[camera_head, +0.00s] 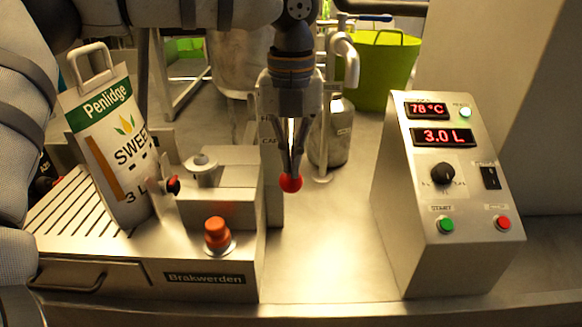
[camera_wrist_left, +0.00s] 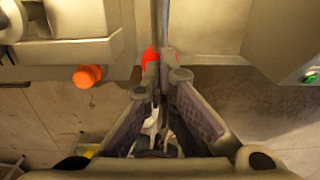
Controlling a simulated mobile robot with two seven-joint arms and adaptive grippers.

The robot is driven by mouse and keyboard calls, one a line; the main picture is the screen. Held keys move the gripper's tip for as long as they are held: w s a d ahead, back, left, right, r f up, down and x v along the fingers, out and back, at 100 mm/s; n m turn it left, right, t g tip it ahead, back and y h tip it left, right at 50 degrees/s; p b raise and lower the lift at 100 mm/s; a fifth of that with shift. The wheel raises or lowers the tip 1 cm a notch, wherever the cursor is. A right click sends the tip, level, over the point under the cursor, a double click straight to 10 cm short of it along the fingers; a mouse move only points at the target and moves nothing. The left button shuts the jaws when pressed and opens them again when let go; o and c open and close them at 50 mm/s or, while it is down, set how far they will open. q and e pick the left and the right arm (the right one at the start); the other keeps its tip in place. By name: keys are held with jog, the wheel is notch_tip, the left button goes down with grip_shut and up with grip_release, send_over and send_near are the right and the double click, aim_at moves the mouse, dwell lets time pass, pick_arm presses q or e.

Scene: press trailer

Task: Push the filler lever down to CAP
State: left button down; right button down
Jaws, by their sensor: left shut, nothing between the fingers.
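The filler lever ends in a red ball knob (camera_head: 290,183), which shows just below my left gripper's fingertips in the head view. Its rod is mostly hidden behind the gripper there. My left gripper (camera_head: 290,170) points down and is shut, with nothing between its fingers. In the left wrist view the red knob (camera_wrist_left: 150,57) shows partly behind the closed fingertips (camera_wrist_left: 163,75), beside a thin grey rod (camera_wrist_left: 160,22). The fingers look very close to the knob; I cannot tell if they touch. Partly covered lettering, apparently including CAP (camera_head: 268,141), is left of the gripper. My right gripper is not in view.
An orange button (camera_head: 217,232) is on the machine's front. A control box (camera_head: 440,180) reading 78 °C and 3.0 L stands at right. A metal bottle (camera_head: 334,140) is under a spout. Bare counter (camera_head: 330,240) lies between.

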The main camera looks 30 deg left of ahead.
pick_arm(q)
notch_tip(320, 180, up, 10)
dwell(0.6)
dwell(0.4)
